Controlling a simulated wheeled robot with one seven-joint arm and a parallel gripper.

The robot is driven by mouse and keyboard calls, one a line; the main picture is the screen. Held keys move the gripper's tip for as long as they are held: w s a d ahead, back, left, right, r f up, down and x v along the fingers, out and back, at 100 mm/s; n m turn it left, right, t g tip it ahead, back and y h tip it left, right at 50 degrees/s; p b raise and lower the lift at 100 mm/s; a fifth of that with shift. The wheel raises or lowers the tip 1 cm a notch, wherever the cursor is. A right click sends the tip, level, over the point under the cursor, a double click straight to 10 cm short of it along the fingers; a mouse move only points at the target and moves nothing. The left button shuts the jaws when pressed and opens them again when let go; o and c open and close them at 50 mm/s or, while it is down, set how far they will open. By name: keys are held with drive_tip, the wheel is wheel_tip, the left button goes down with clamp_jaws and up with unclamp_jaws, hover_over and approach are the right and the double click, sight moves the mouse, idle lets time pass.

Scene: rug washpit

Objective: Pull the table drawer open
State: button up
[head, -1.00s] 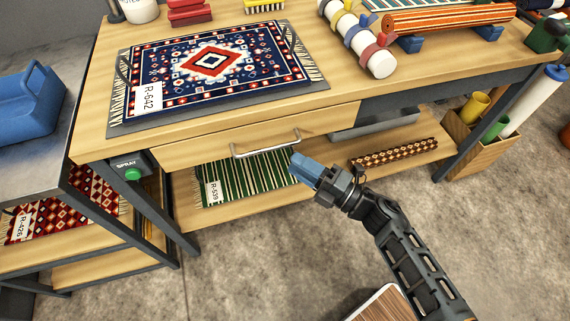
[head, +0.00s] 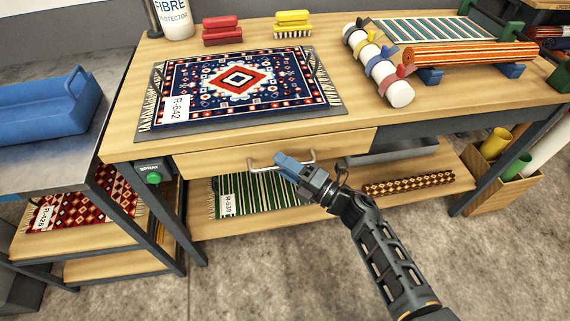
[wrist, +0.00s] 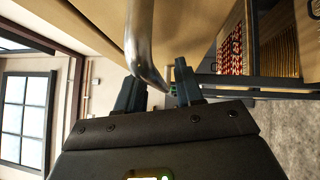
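The table drawer (head: 215,159) has a pale wooden front under the left part of the table top and looks closed. Its metal bar handle (head: 262,168) is partly hidden by my gripper (head: 285,161) in the head view. In the wrist view, the handle (wrist: 146,50) runs down between the two dark fingers of my gripper (wrist: 158,92). The fingers stand apart, with a gap beside the bar. I cannot tell whether either finger touches it.
A patterned rug (head: 240,80) on a grey board lies on the table top (head: 355,110). A green striped rug (head: 258,195) is on the shelf below. A steel bench with a blue tub (head: 45,110) stands at left, a wooden bin (head: 490,180) at right. The floor in front is clear.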

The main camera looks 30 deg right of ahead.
drive_tip(key=shift+c, duration=0.2)
clamp_jaws()
idle(0.5)
